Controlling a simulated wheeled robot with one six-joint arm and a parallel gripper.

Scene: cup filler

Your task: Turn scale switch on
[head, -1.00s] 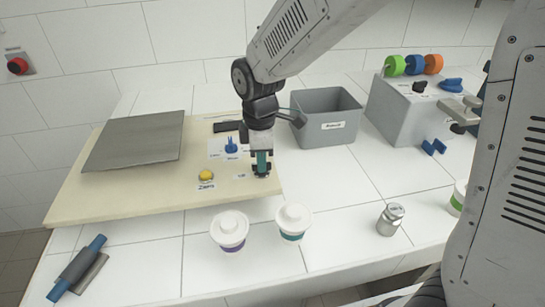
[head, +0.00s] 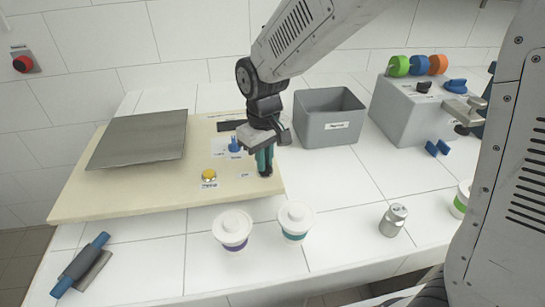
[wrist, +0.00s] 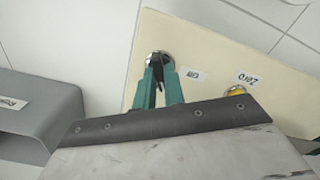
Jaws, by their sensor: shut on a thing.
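The scale (head: 150,198) is a cream board with a grey metal plate (head: 140,140) on its left. My gripper (head: 266,170) stands over the board's front right corner, pointing down. In the wrist view, the teal fingers of my gripper (wrist: 158,62) come together at a round silver mount, the scale switch (wrist: 157,55), beside a small label. They are shut on the switch; its lever is mostly hidden between the fingertips, so its position cannot be told. A yellow button (head: 209,175) is to the left, labelled zero in the wrist view.
A blue knob (head: 235,144) and dark display strip (head: 231,126) lie behind the button. A grey bin (head: 327,118) stands to the right. Two white lidded cups (head: 232,229) (head: 296,219) stand close in front of the board. A silver weight (head: 393,220) is further right.

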